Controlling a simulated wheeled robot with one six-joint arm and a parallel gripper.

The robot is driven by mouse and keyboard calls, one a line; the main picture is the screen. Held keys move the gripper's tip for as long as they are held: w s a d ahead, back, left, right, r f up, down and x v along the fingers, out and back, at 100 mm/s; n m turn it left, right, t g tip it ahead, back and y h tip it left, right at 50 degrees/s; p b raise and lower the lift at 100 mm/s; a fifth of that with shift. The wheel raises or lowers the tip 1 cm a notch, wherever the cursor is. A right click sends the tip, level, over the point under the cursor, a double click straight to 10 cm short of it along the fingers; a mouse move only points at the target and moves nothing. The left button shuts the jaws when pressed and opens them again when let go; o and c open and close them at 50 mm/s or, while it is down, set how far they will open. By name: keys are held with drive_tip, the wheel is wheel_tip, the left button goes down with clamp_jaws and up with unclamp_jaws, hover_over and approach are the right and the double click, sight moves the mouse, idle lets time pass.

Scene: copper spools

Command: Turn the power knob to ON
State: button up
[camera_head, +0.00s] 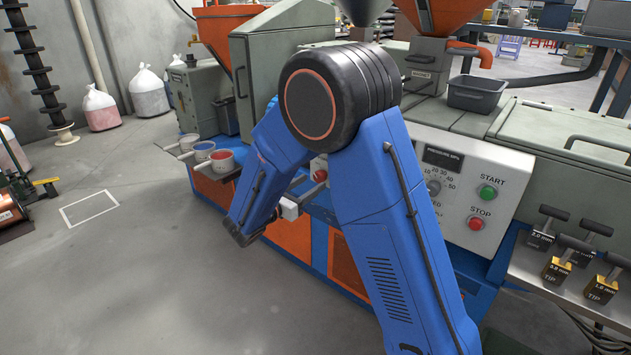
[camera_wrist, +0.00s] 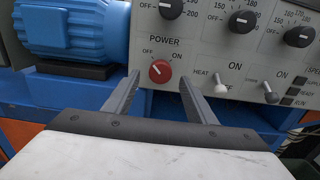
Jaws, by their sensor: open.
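The red power knob (camera_wrist: 160,71) is on the grey control panel (camera_wrist: 213,51) in the wrist view, under the word POWER. OFF is printed at its upper left and ON at its upper right. A pale mark on the knob seems to point up and left, toward OFF. My gripper (camera_wrist: 161,78) is open and empty, with one finger on each side of the knob in the picture. I cannot tell how far the fingertips are from the panel. In the head view my blue arm covers much of the machine front.
A white HEAT switch (camera_wrist: 220,84) and another toggle (camera_wrist: 270,91) sit right of the knob. Black dials (camera_wrist: 242,21) are above. A blue motor (camera_wrist: 72,30) is at the left. In the head view, cups (camera_head: 222,160) stand on the ledge and the left floor has free room.

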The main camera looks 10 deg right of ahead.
sight(318, 179)
drive_tip(key=shift+x, duration=1.85)
drive_tip(key=c, duration=1)
drive_tip(key=shift+c, duration=0.2)
